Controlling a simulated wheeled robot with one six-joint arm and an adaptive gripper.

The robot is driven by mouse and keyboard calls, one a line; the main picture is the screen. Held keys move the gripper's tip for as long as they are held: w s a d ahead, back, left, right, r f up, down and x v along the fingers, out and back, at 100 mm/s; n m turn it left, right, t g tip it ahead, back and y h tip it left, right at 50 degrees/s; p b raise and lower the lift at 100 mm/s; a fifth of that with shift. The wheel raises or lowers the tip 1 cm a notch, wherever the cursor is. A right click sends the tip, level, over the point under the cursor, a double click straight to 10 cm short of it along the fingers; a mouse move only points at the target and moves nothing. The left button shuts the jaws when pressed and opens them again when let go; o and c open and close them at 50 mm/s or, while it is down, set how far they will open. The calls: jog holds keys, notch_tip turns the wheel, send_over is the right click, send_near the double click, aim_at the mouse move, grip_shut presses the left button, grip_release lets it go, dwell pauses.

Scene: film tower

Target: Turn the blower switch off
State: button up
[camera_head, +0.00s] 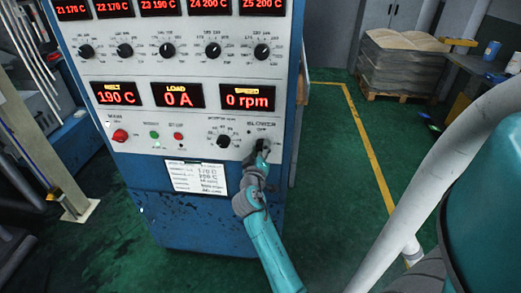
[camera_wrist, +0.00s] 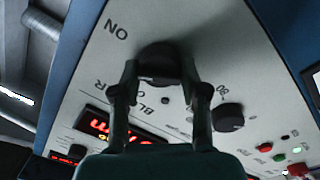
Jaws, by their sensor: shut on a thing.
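The blower switch (camera_head: 262,143) is a black rotary knob at the lower right of the white control panel (camera_head: 200,141), under the word BLOWER. My gripper (camera_head: 260,156) covers part of it in the head view. In the wrist view the round black knob (camera_wrist: 158,58) sits between the two fingers of my gripper (camera_wrist: 160,76), which are shut on its sides. The word ON shows upside down to the upper left of the knob. Another label beside the knob is partly hidden by a finger. I cannot tell which way the knob points.
A speed knob (camera_head: 223,141) sits left of the switch, close to my gripper. Further left are a green start button (camera_head: 154,134), a red stop button (camera_head: 178,136) and a red main switch (camera_head: 120,135). The speed display (camera_head: 247,97) above reads 0 rpm. Green floor to the right is open.

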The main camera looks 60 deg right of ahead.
jog(key=n, duration=0.6)
jog(key=shift+f+n+t, duration=0.15)
jog(key=shift+n+t, duration=0.15)
jog(key=shift+n, duration=0.1)
jog(key=n, duration=0.5)
jog(key=shift+f, duration=0.1)
jog(key=shift+n, duration=0.4)
jog(key=o, duration=1.1)
jog(key=shift+a, duration=0.1)
jog(key=v, duration=1.2)
jog(key=shift+s, duration=0.1)
